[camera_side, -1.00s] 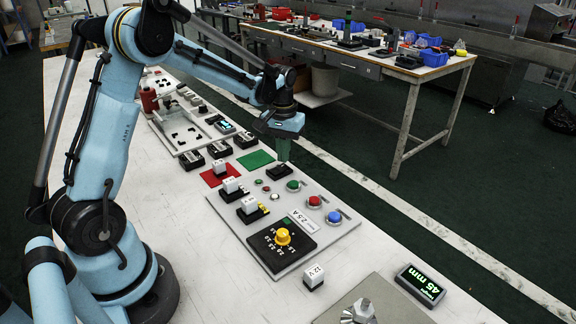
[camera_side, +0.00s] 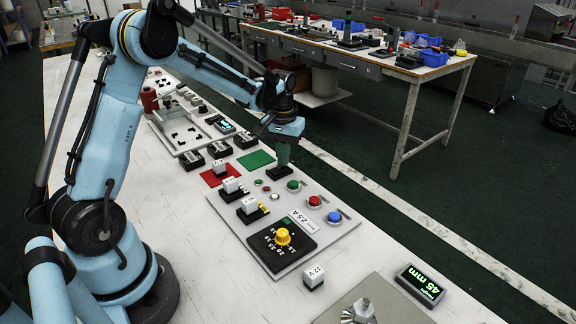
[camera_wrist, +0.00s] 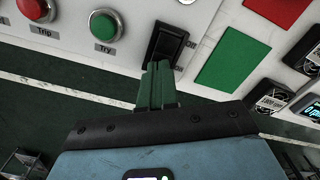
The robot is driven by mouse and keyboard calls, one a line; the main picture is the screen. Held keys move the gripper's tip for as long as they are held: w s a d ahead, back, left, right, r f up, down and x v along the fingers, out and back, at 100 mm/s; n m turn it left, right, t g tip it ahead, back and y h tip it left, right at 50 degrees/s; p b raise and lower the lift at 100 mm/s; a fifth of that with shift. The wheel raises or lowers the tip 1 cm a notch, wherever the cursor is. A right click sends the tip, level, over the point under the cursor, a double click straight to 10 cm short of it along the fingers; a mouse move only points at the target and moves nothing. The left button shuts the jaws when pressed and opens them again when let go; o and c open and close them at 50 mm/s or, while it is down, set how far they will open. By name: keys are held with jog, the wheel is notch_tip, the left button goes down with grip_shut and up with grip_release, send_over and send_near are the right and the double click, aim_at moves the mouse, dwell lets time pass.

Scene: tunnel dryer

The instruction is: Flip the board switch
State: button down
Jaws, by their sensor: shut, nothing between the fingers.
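The board switch (camera_wrist: 165,42) is a black rocker in a black housing on the light panel (camera_side: 340,232), with partly hidden lettering beside it in the wrist view. In the side view the switch (camera_side: 279,173) sits at the panel's far end, under my gripper. My gripper (camera_wrist: 158,66) has green fingers, shut together with nothing between them. In the wrist view the fingertips overlap the near end of the switch and hide part of it. In the side view my gripper (camera_side: 283,164) points down at the switch; whether it touches cannot be told.
A green "Try" button (camera_wrist: 104,25) and a red "Trip" button (camera_wrist: 36,8) are left of the switch in the wrist view. A green square (camera_wrist: 232,60) lies to its right. The panel also carries a yellow knob (camera_side: 283,236) and a blue button (camera_side: 334,217).

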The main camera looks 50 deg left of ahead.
jog(key=shift+f, duration=0.35)
jog(key=shift+r, duration=3.5)
jog(key=s+d+r+m+t, duration=0.4)
jog(key=s+d+m+t, duration=0.2)
jog(key=s+d, duration=0.7)
jog(key=shift+s+d+r+t, duration=0.2)
jog(key=shift+s+d+t, duration=0.05)
jog(key=shift+s+t, duration=0.35)
